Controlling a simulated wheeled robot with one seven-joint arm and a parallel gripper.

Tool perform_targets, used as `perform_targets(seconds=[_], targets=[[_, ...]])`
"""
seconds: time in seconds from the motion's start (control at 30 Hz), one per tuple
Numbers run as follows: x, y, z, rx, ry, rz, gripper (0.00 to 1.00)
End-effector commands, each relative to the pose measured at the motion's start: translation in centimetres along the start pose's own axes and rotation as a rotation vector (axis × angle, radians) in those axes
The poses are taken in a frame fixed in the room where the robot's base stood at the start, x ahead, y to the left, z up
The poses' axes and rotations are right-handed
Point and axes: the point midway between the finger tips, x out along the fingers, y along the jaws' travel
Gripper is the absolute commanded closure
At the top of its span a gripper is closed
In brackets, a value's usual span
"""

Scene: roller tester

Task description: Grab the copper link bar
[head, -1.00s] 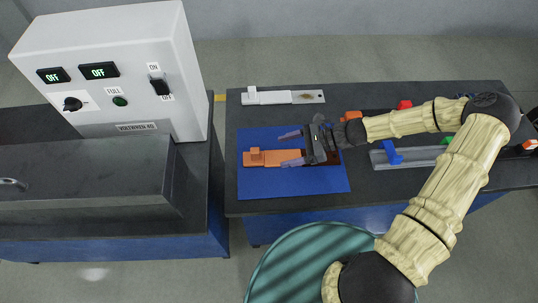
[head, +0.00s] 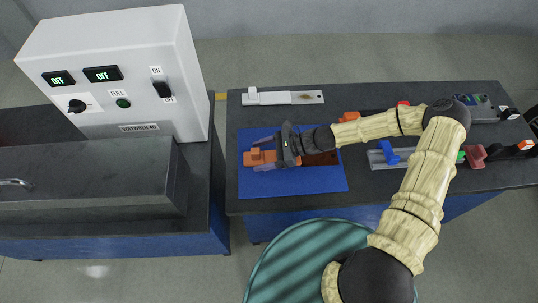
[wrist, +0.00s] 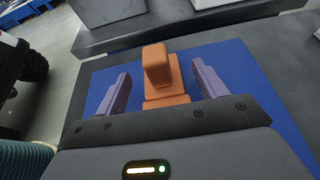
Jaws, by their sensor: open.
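The copper link bar (head: 262,157) lies flat on a blue mat (head: 300,184) on the dark bench. It is an orange-brown bar with a raised block at its left end. In the wrist view the copper block (wrist: 157,66) stands upright between the two purple fingers. My gripper (head: 262,152) is open, with one finger on each side of the bar and a visible gap on both sides in the wrist view (wrist: 160,92). The gripper body hides the middle of the bar. Its darker right end shows beyond the gripper.
A pale link bar (head: 282,97) with a stained end lies behind the mat. A grey rail with a blue clamp (head: 390,153) and other coloured parts are to the right. A white tester cabinet (head: 115,70) with displays reading OFF stands at the left.

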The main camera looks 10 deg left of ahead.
Motion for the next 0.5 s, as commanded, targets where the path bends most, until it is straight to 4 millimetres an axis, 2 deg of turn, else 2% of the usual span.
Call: perform_targets(seconds=[0.1,0.2,0.5], targets=[[1.8,-0.1,0.3,0.002,-0.002,0.002,0.29],[2.6,-0.1,0.2,0.002,-0.001,0.001,0.29],[2.7,-0.1,0.1,0.0,0.001,0.0,0.29]])
